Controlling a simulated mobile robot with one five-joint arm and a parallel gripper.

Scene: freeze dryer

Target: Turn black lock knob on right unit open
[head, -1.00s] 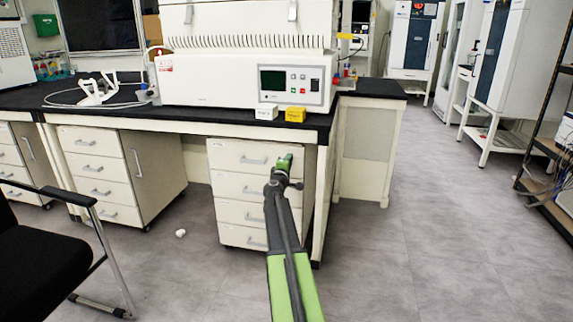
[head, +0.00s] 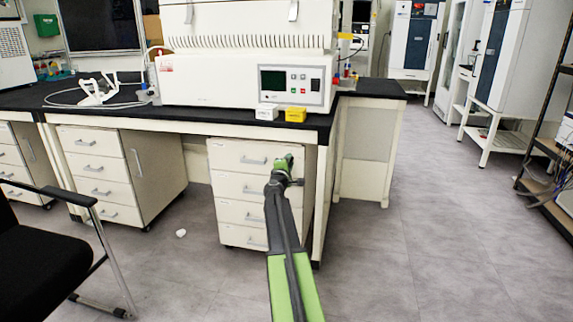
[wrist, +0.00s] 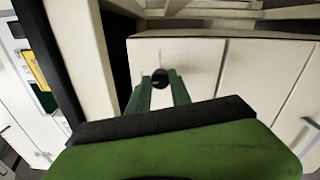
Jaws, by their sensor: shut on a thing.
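The black lock knob (wrist: 159,78) shows in the wrist view as a small round dark knob on the white front of the right unit. My gripper (wrist: 159,75) has one green finger on each side of it, shut on it. In the head view my gripper (head: 284,161) is at the top drawer front of the right drawer unit (head: 228,188), near its right side. The knob is hidden behind my gripper there. The drawers look closed.
The black bench top (head: 210,118) overhangs the unit and carries a white machine (head: 215,80), with a small white box (head: 266,112) and a yellow box (head: 295,115) at its edge. A bench leg stands close right of the unit. A black chair (head: 45,245) is at the left.

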